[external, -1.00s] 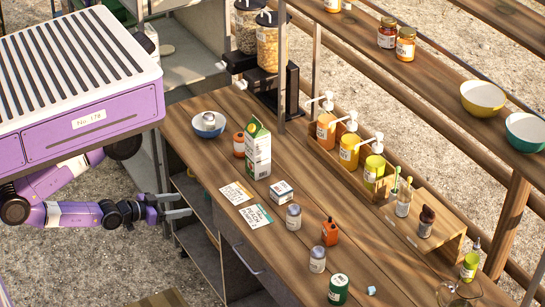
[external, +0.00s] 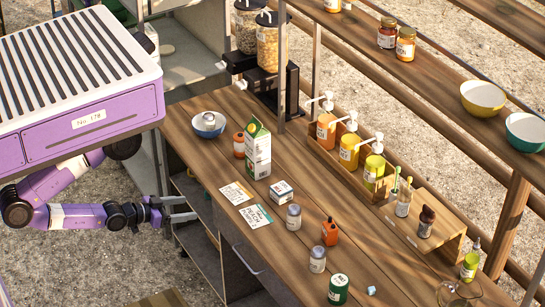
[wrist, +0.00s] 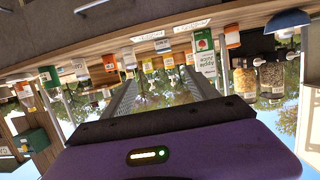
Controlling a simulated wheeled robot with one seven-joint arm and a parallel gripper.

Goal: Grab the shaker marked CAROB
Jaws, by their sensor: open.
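Two small shakers with grey tops stand upright on the wooden counter. One shaker (external: 293,217) is beside the small white box, and the other shaker (external: 317,260) is nearer the counter's front edge. Their labels are too small to read in the external view, so I cannot tell which is marked CAROB. In the upside-down wrist view two pale shakers show, one (wrist: 81,69) left of the other (wrist: 128,58). My gripper (external: 183,209) is open and empty, left of the counter's front edge, well apart from both shakers.
The counter (external: 195,160) holds a carton (external: 257,153), a small white box (external: 280,191), two flat cards (external: 256,216), an orange bottle (external: 330,232) and a green tin (external: 338,289). Pump bottles (external: 349,152) stand in a rack behind. Open shelves lie below the front edge.

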